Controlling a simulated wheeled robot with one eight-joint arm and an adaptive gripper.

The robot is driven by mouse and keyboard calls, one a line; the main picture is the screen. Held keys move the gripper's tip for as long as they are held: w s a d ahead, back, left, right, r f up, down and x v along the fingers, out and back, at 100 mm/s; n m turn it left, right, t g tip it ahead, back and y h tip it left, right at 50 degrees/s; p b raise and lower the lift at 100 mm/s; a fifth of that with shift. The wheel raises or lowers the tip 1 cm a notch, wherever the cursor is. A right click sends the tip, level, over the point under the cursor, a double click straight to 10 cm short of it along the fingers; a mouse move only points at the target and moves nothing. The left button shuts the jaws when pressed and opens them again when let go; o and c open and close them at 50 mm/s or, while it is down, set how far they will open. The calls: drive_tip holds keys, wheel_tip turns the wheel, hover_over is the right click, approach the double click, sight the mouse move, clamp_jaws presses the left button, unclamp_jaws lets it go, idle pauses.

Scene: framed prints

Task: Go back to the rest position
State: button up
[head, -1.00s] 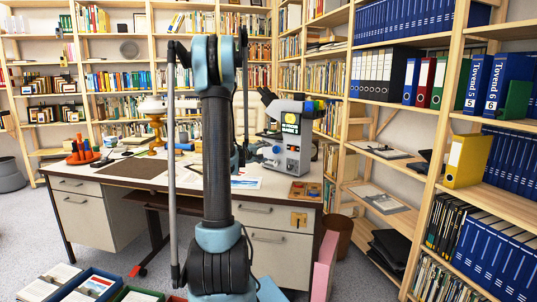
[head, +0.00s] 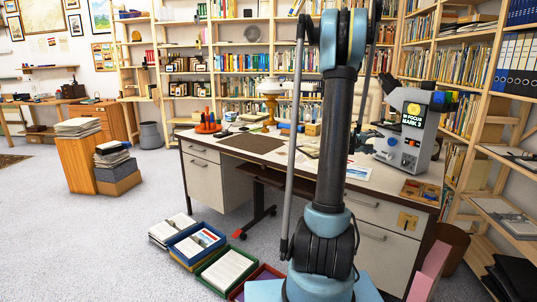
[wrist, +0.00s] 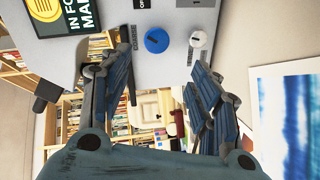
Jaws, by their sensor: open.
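My gripper (wrist: 165,100) is open and empty in the wrist view. Its two fingers stand apart, with bookshelves and a pale object visible between them. The grey microscope (wrist: 130,25), with a yellow-and-black label, a blue knob and a white knob, fills the top of the wrist view beyond the fingers. The microscope (head: 408,130) stands at the desk's right end in the head view.
The desk (head: 270,160) stands close in front of me. Several open boxes (head: 228,268) lie on the floor at its front left. A pink object (head: 430,272) and a brown bin (head: 452,240) stand at the right. Grey floor (head: 90,245) is clear at the left.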

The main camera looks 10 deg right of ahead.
drive_tip(key=s+a+f+g+y, duration=0.1)
drive_tip(key=s+a+f+y, duration=0.3)
drive_tip(key=s+a, duration=0.8)
drive_tip(key=s+a+f+m+g+y, duration=0.1)
drive_tip(key=s+a+f+y, duration=0.3)
drive_tip(key=s+a, duration=0.9)
drive_tip(key=s+a+f+g+y, duration=0.2)
drive_tip(key=s+a+f+y, duration=0.3)
drive_tip(key=s+a, duration=0.7)
drive_tip(key=a+y, duration=0.1)
drive_tip(key=a, duration=0.2)
drive_tip(key=shift+s+a+m+y, duration=0.15)
drive_tip(key=shift+a+m+y, duration=0.05)
drive_tip(key=shift+m+y, duration=0.1)
drive_tip(key=shift+f, duration=0.1)
drive_tip(key=shift+w+f+g, duration=0.2)
drive_tip(key=shift+w+g, duration=0.1)
drive_tip(key=shift+w, duration=0.2)
